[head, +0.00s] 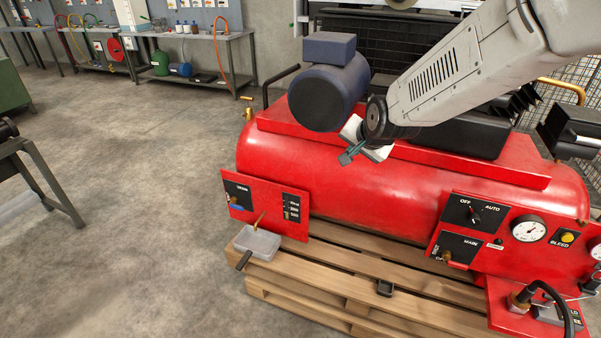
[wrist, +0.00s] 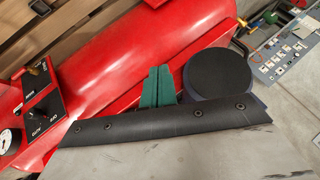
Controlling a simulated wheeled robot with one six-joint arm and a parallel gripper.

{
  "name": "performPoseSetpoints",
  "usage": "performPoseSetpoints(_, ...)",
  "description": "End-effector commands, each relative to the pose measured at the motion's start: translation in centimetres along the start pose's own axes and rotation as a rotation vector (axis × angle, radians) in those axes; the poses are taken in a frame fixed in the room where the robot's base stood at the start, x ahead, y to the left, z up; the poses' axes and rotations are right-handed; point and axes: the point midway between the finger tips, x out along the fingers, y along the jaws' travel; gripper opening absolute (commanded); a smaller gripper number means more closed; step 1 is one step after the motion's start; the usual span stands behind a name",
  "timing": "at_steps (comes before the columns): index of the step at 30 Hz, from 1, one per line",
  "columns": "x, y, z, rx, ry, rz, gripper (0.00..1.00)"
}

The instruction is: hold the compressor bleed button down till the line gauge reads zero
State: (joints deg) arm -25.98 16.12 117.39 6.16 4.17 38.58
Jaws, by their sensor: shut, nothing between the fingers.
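The red compressor (head: 330,180) lies on a wooden pallet. On its right panel is the yellow bleed button (head: 567,237), labelled BLEED, with nothing touching it. A round white gauge (head: 529,229) sits just left of the button; its needle is too small to read. Part of another gauge (head: 596,250) shows at the right edge of the head view. My gripper (head: 347,158) is shut and empty, in front of the tank's upper left part, well left of the button. In the wrist view its green fingers (wrist: 157,86) are together over the red tank; the button is not visible there.
A selector knob (head: 474,215) marked OFF and AUTO and a MAIN valve panel (head: 458,249) sit left of the gauge. A dark blue motor (head: 328,85) stands on the tank beside my gripper. A hose (head: 548,292) curves at lower right.

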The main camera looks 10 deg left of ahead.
Motion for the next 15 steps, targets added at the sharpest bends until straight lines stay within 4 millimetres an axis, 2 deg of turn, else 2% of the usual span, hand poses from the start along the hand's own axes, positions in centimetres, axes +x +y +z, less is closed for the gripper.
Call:
performPoseSetpoints(1,-3.4,1.7,-1.1,-0.024,-0.009,0.032,0.0)
performPoseSetpoints(4,-9.2,5.2,-1.5,-0.08,-0.055,0.102,0.0)
performPoseSetpoints(7,-14.9,8.9,-1.0,-0.132,-0.108,0.168,0.0)
performPoseSetpoints(11,-22.0,13.6,1.1,-0.194,-0.185,0.247,0.0)
performPoseSetpoints(15,-28.9,18.4,4.8,-0.252,-0.278,0.32,0.0)
